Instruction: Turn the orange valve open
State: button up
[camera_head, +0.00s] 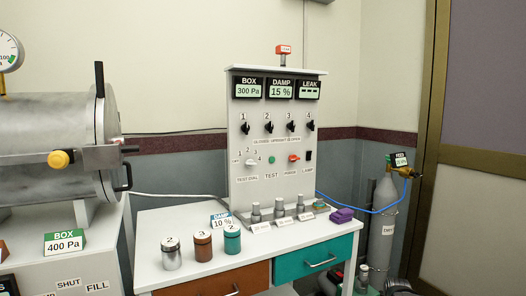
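An orange handle (294,157) sits on the front of the upright white panel (236,190), right of a green button. It lies roughly level, and the small label below it is too blurred to read surely. Nothing touches it. It is the only orange turning handle I make out on the panel. I cannot make out my gripper in this view.
A white desk (180,277) stands below the panel, with several lidded jars (202,243) and a purple block (342,215) on it. A steel chamber (50,140) is at left, a gas cylinder (383,225) with blue hose at right. Dark shapes at the lower right are unclear.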

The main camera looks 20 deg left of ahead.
aim_at(293, 158)
jog(key=k+j+u, duration=0.1)
jog(key=u, duration=0.85)
jog(key=k+l, duration=0.2)
